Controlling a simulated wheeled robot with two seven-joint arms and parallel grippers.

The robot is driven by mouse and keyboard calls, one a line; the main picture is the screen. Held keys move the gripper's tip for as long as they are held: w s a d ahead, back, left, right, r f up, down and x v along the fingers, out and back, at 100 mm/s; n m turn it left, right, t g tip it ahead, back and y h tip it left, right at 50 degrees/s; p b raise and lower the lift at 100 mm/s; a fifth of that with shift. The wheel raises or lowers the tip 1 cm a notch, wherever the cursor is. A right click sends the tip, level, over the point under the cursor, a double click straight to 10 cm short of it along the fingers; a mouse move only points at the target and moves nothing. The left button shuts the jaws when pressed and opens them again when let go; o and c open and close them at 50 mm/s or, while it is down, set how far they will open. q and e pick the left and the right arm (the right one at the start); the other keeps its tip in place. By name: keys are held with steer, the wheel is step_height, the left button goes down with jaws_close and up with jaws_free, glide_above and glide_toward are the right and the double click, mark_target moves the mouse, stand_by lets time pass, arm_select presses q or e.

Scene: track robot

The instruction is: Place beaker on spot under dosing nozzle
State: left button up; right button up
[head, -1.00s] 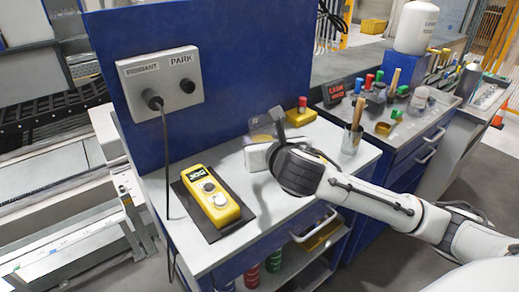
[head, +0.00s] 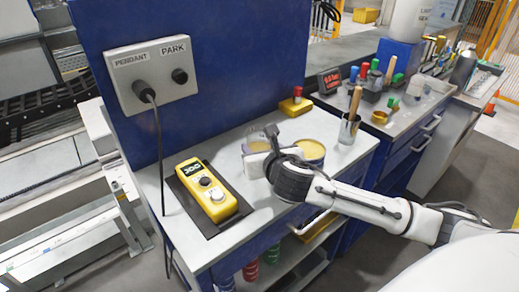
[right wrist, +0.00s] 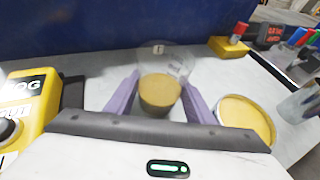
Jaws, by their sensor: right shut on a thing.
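A clear beaker (right wrist: 161,88) with tan-yellow contents stands upright between the purple fingers of my right gripper (right wrist: 160,98) in the right wrist view. The gripper is shut on it. In the head view the beaker (head: 257,146) is partly hidden behind the gripper (head: 262,150), over the middle of the white bench; whether it touches the bench I cannot tell. A white hopper on a blue body (head: 398,54) stands at the back right. A dosing nozzle and its spot cannot be made out clearly. My left gripper is not in view.
A round tub of yellow material (right wrist: 246,116) sits just right of the gripper. The yellow pendant (head: 208,188) lies on a dark mat to the left. A red-topped yellow button box (head: 296,103) and a cup with tools (head: 349,128) stand behind and right. A blue panel backs the bench.

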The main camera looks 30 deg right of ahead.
steer(key=shift+f, duration=0.15)
steer(key=o, duration=0.9)
steer(key=shift+f, duration=0.1)
steer(key=o, duration=0.3)
steer(key=shift+o, duration=0.2)
